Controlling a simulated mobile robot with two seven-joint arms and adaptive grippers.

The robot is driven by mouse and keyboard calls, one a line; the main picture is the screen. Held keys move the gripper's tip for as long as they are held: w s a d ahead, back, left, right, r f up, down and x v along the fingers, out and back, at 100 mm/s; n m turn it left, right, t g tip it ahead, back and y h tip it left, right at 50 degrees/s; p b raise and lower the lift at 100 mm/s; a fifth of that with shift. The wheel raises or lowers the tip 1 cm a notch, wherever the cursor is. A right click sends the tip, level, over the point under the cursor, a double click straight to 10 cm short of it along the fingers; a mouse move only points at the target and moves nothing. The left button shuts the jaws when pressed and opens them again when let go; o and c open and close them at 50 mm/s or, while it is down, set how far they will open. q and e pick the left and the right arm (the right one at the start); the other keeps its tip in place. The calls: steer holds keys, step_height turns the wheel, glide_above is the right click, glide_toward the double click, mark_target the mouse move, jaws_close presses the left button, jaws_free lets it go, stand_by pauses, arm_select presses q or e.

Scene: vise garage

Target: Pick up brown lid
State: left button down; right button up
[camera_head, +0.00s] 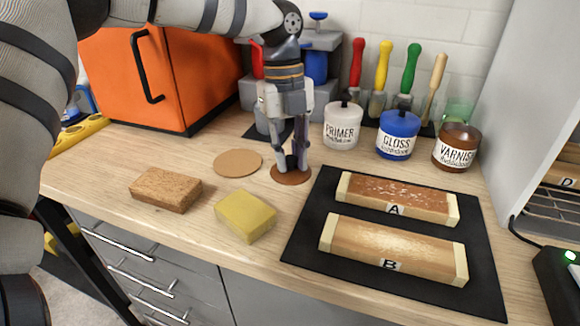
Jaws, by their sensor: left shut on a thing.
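The brown lid (291,179) is a flat round disc on the wooden worktop, near the middle of the view. My left gripper (291,165) points straight down over it. Its fingers are shut on the small dark knob at the lid's centre. The fingers hide part of the knob. The lid looks flat and level at the worktop surface; I cannot tell whether there is a slight gap under it. My right gripper is not in view.
A tan round disc (238,163), a brown block (166,190) and a yellow sponge (245,216) lie left and in front. A black mat (316,238) holds wood pieces A and B. Primer (342,130), gloss (397,140) and varnish (456,150) jars stand at the back right. An orange cabinet (180,75) stands behind left.

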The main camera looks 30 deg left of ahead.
arm_select(q)
steer(key=shift+s+f, duration=0.1)
steer(key=shift+f, duration=0.3)
steer(key=shift+r, duration=0.1)
